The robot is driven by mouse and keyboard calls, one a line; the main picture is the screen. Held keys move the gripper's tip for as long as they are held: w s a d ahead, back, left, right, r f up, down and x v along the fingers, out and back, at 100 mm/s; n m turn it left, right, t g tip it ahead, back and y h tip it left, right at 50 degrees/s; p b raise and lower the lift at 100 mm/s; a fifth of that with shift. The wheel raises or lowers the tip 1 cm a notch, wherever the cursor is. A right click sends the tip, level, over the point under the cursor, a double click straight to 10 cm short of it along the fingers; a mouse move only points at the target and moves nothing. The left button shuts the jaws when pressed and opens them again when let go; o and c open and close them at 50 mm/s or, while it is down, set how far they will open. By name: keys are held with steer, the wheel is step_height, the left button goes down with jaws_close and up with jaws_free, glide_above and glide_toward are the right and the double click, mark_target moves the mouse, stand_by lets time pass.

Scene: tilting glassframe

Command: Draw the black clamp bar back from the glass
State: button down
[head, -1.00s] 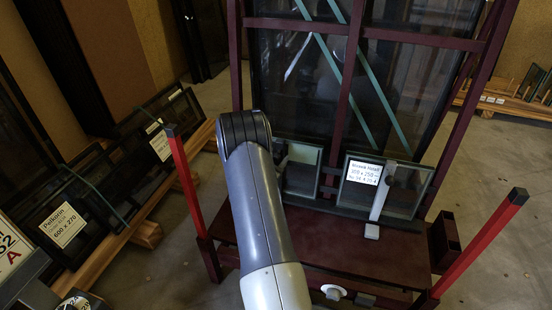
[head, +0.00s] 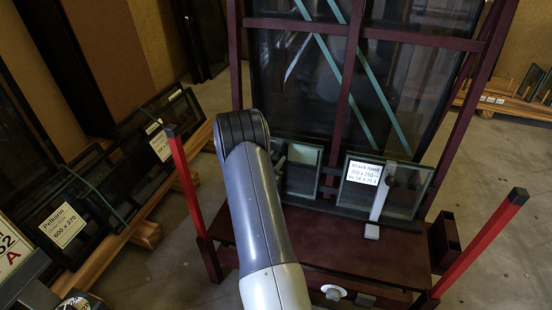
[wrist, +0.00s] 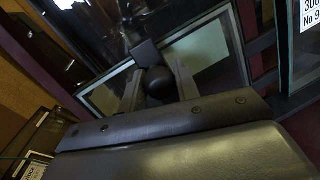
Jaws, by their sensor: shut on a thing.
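In the wrist view my gripper (wrist: 158,88) has its two grey fingers on either side of a round black knob (wrist: 156,82), shut on it. A dark block (wrist: 147,52) shows just beyond the knob; I take knob and block as parts of the black clamp bar, whose full length I cannot make out. Behind them is a small framed glass pane (wrist: 205,48), tilted in this view. In the head view this pane (head: 302,170) stands on the left of the rack's ledge, partly covered by my arm. My gripper and the clamp bar are mostly hidden there.
To the right, a labelled glass pane (head: 408,188) stands behind a pale upright bar (head: 380,193) with a black knob. Red posts (head: 184,182) (head: 478,243) flank the dark red rack (head: 345,240).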

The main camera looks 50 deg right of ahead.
steer(key=s+b+v, duration=0.1)
steer(key=s+v, duration=0.1)
steer(key=v, duration=1.1)
steer(key=shift+s, duration=0.4)
steer(key=shift+d+f, duration=0.1)
steer(key=shift+d, duration=0.05)
steer(key=c, duration=1.1)
jaws_free()
steer(key=shift+a, duration=0.2)
steer(key=p+v, duration=0.2)
steer(key=v, duration=0.8)
steer(key=shift+a, duration=0.3)
steer(key=shift+s, duration=0.1)
steer(key=b+x, duration=0.2)
steer(key=x, duration=0.9)
steer(key=shift+w+d, duration=0.2)
steer(key=shift+d, duration=0.15)
